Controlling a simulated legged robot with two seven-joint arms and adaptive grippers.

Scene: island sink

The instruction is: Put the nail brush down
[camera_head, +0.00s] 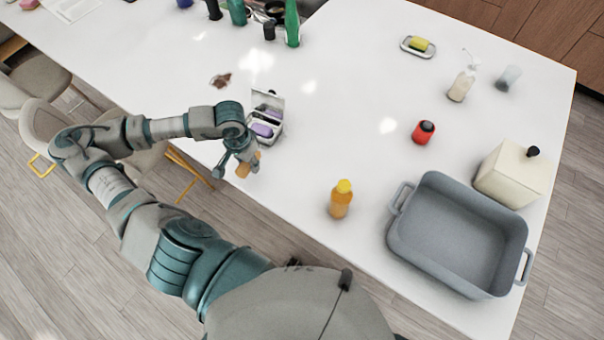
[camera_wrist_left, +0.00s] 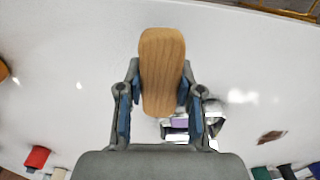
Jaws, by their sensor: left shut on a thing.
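The nail brush (camera_wrist_left: 162,70) shows a flat wooden back in the left wrist view. It also shows as a small orange-brown piece (camera_head: 243,170) in the head view. My left gripper (camera_head: 238,166) is shut on it, with a finger on each side of the wood in the left wrist view (camera_wrist_left: 158,100). The brush is near the front edge of the white counter (camera_head: 330,110). I cannot tell whether it touches the counter. Its bristles are hidden. My right gripper is not in view.
An open white case (camera_head: 267,112) with purple items stands just beyond my left gripper. An orange bottle (camera_head: 341,199), a red jar (camera_head: 423,132) and a grey basin (camera_head: 460,235) stand to the right. Several bottles are at the back. The counter's middle is clear.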

